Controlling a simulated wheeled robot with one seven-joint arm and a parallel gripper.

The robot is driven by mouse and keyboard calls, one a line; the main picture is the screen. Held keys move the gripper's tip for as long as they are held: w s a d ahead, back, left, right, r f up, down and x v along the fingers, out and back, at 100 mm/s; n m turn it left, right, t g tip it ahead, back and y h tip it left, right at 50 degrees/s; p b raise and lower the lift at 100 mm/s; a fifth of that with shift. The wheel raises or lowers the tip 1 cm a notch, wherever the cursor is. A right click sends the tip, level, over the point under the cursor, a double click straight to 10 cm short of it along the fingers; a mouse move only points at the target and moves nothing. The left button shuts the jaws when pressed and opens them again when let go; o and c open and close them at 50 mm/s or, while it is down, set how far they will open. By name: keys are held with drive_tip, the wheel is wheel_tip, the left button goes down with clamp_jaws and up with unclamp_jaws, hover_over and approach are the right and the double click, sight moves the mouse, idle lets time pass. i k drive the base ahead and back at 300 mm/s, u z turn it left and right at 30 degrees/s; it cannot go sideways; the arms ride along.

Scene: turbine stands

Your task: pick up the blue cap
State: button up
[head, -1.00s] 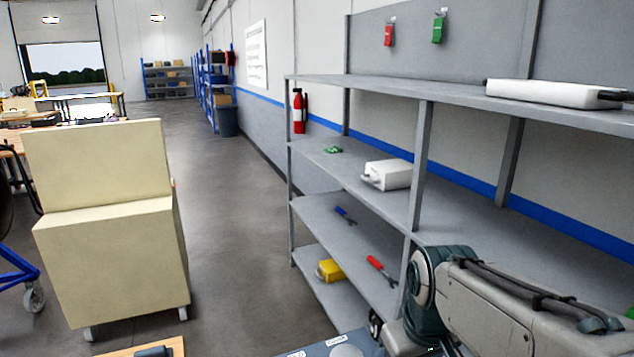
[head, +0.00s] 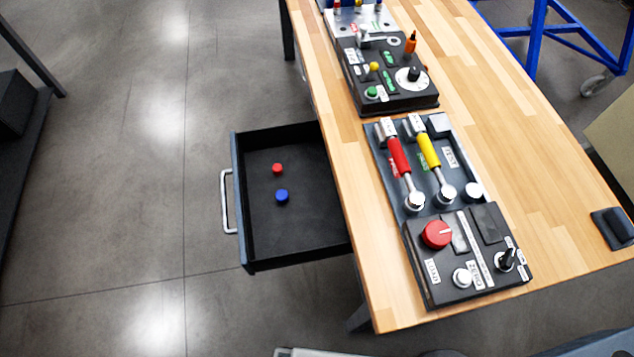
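The blue cap (head: 282,196) is a small blue piece lying on the dark floor of an open drawer (head: 300,240), near the middle of it. A similar small red cap (head: 277,168) lies just behind it in the same drawer. The two are apart and nothing covers them. My gripper is not in view, so I cannot see whether it holds anything.
The drawer sticks out left from a wooden workbench (head: 372,275), its handle (head: 228,202) facing left. Control panels with a red lever (head: 400,157), yellow lever (head: 428,150) and red knob (head: 436,234) stand on top. The floor (head: 120,210) left of the drawer is clear.

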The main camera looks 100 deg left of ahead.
sight(281, 195)
drive_tip(key=u, duration=0.25)
drive_tip(key=k, duration=0.65)
drive_tip(key=u, duration=1.4)
